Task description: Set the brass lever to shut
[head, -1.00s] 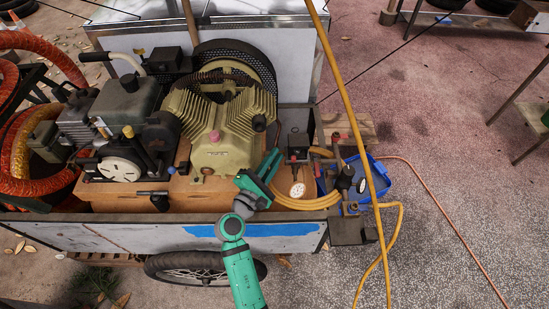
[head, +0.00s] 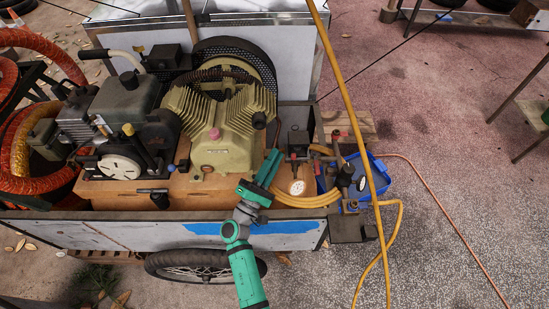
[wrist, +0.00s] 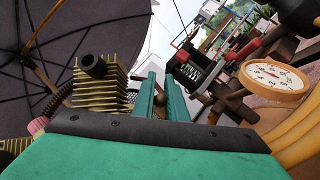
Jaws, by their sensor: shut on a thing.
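My gripper (head: 271,163) is in the middle of the head view, just right of the ribbed compressor block and left of the round gauge. Its green fingers point away over the cart. In the wrist view the two fingers (wrist: 159,100) stand close together. A small brass-coloured piece, which I take to be the brass lever (wrist: 160,98), shows between them. The fingers are shut on it. In the head view the fingers hide it, so its angle cannot be told.
The ribbed compressor (head: 222,125) stands left of my gripper. A white gauge (head: 297,187), coiled yellow hose (head: 310,203) and blue tray (head: 380,178) lie to the right. A yellow hose (head: 349,100) hangs across the right side. The cart's front wall (head: 130,233) runs below my arm.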

